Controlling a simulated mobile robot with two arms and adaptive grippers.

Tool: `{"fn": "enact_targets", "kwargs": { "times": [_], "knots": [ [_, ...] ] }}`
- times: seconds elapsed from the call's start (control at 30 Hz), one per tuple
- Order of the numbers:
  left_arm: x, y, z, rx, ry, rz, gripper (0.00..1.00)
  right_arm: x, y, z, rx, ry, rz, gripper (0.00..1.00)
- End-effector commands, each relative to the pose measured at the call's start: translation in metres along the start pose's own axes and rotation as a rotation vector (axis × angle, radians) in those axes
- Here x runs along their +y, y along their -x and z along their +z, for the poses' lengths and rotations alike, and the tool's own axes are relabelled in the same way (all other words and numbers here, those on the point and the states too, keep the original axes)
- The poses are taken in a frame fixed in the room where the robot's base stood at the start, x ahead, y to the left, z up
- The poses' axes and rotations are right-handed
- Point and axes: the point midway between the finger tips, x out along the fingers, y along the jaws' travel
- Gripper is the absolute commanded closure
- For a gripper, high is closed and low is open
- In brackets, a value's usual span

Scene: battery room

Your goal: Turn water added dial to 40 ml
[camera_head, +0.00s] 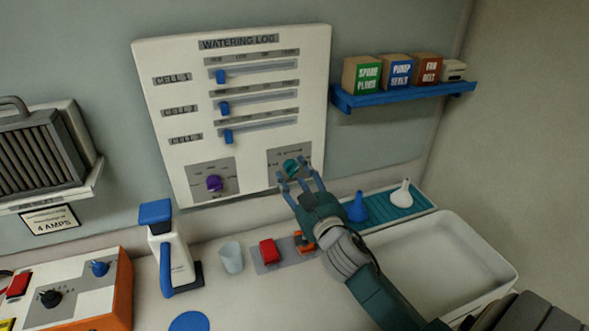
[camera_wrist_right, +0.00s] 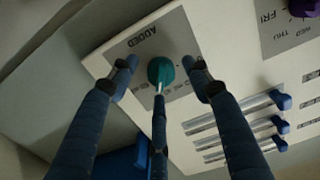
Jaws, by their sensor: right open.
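The teal water added dial (camera_head: 291,167) sits on a grey plate at the lower right of the white watering log board (camera_head: 235,62). In the right wrist view the teal dial (camera_wrist_right: 161,72) is near the middle, beside the word ADDED, with a light pointer mark toward the lower finger. My right gripper (camera_head: 293,183) is open just below and in front of the dial. Its fingers (camera_wrist_right: 166,75) spread around the dial in the wrist view, and I cannot tell whether any touches it. The scale numbers are too small to read. My left gripper is not in view.
A purple dial (camera_head: 214,183) is at the board's lower left, and three blue sliders (camera_head: 225,108) are above. A blue shelf (camera_head: 405,96) with small boxes is at right. Below stand a white-blue bottle (camera_head: 170,245), a cup (camera_head: 231,257), funnels (camera_head: 357,207) and a white sink (camera_head: 487,238).

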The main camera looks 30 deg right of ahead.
Motion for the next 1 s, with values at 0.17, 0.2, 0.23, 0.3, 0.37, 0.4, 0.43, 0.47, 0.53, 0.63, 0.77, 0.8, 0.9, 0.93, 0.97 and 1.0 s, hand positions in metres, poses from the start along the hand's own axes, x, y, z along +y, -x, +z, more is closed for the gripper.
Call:
{"fn": "enact_targets", "kwargs": {
  "times": [0.17, 0.2, 0.23, 0.3, 0.37, 0.4, 0.43, 0.47, 0.53, 0.63, 0.77, 0.8, 0.9, 0.93, 0.97, 1.0],
  "knots": [
    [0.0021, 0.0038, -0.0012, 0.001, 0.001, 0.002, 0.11, -0.0001, -0.0118, 0.0002, -0.001, 0.000, 0.000, 0.51],
    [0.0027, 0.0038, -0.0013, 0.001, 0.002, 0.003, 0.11, -0.0001, -0.0125, 0.0003, -0.001, 0.000, 0.000, 0.51],
    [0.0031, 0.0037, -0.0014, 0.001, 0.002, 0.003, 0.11, -0.0001, -0.0128, 0.0004, -0.001, 0.000, 0.000, 0.51],
    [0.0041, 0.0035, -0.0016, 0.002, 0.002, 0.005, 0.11, -0.0002, -0.0129, 0.0006, -0.001, -0.001, -0.001, 0.51],
    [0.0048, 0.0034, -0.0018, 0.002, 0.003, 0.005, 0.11, -0.0002, -0.0128, 0.0006, -0.001, -0.001, -0.001, 0.51],
    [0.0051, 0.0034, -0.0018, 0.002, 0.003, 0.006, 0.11, -0.0002, -0.0127, 0.0006, -0.001, -0.001, -0.001, 0.51],
    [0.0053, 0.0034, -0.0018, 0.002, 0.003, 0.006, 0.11, -0.0002, -0.0127, 0.0006, -0.001, -0.001, -0.001, 0.51],
    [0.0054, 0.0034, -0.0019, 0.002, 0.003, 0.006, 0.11, -0.0001, -0.0126, 0.0006, -0.001, -0.001, -0.001, 0.57],
    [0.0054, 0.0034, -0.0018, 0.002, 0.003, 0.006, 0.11, -0.0001, -0.0126, 0.0006, -0.001, -0.001, 0.000, 0.71],
    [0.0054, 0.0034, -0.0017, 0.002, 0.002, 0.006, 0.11, -0.0002, -0.0125, 0.0009, -0.002, -0.001, 0.000, 0.91],
    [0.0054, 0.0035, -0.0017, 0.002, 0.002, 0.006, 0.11, -0.0002, -0.0124, 0.0016, -0.003, 0.000, 0.000, 0.96],
    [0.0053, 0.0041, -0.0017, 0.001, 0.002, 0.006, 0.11, -0.0002, -0.0123, 0.0016, -0.004, 0.008, 0.000, 0.96],
    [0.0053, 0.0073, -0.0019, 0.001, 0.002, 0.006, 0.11, -0.0001, -0.0122, 0.0011, -0.005, 0.065, 0.000, 0.96],
    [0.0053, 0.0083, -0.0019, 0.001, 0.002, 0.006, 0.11, 0.0000, -0.0122, 0.0010, -0.004, 0.089, 0.000, 0.96],
    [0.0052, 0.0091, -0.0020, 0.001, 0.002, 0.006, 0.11, 0.0002, -0.0122, 0.0010, -0.005, 0.112, 0.000, 0.96],
    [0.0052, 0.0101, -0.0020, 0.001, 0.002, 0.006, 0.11, 0.0004, -0.0122, 0.0012, -0.005, 0.141, 0.000, 0.96]
  ]
}}
